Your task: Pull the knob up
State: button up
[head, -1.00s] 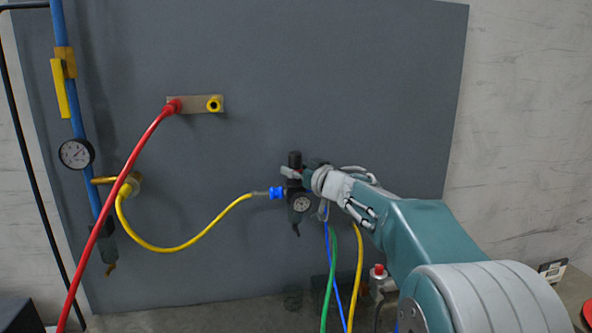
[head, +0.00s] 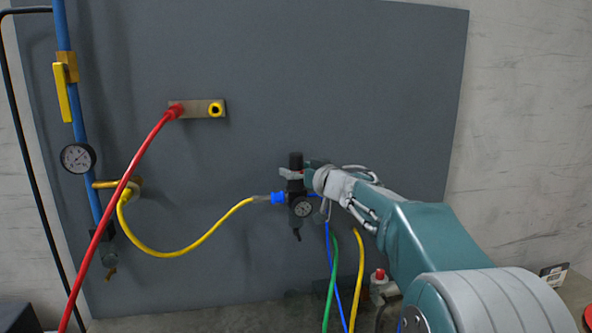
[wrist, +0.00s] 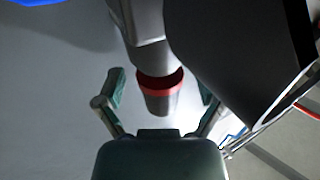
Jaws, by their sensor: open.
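The regulator's black knob (head: 296,161) stands upright on top of the dark regulator body (head: 294,188), which has a round gauge (head: 303,208) on its front. My gripper (head: 293,173) reaches in from the right, at the knob's lower part. In the wrist view, my gripper (wrist: 161,92) is open, with one green finger on each side of a dark cylindrical part with a red band (wrist: 158,90). Gaps show between this part and both fingers. My gripper and wrist partly hide the regulator's right side.
A yellow hose (head: 200,237) joins the regulator's left side through a blue fitting (head: 278,198). Blue, green (head: 331,285) and yellow hoses hang below my arm. A red hose (head: 130,180) and a blue pipe (head: 78,110) stand farther left. The grey panel (head: 340,80) is clear above.

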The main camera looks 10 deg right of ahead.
jog(key=v, duration=1.1)
jog(key=shift+s+d, duration=0.2)
jog(key=shift+s, duration=0.1)
jog(key=shift+f, duration=0.1)
jog(key=s+d+f+m+g+h, duration=0.1)
jog(key=s+f+m+h, duration=0.25)
jog(key=s+h, duration=0.25)
jog(key=s+d+f+m+g+h, duration=0.1)
jog(key=s+f+m+h, duration=0.1)
jog(key=s+m+h, duration=0.3)
jog(key=s+a+f+n+g+y, duration=0.1)
jog(key=s+a+f+g, duration=0.2)
jog(key=s+f, duration=0.4)
jog(key=s+a+f+n+g+y, duration=0.1)
jog(key=s+a+f+g, duration=0.3)
jog(key=s+f, duration=0.4)
jog(key=s+n+g, duration=0.1)
jog(key=s, duration=0.4)
jog(key=shift+s+a+y, duration=0.15)
jog(key=shift+a+y, duration=0.15)
jog(key=shift+y, duration=0.1)
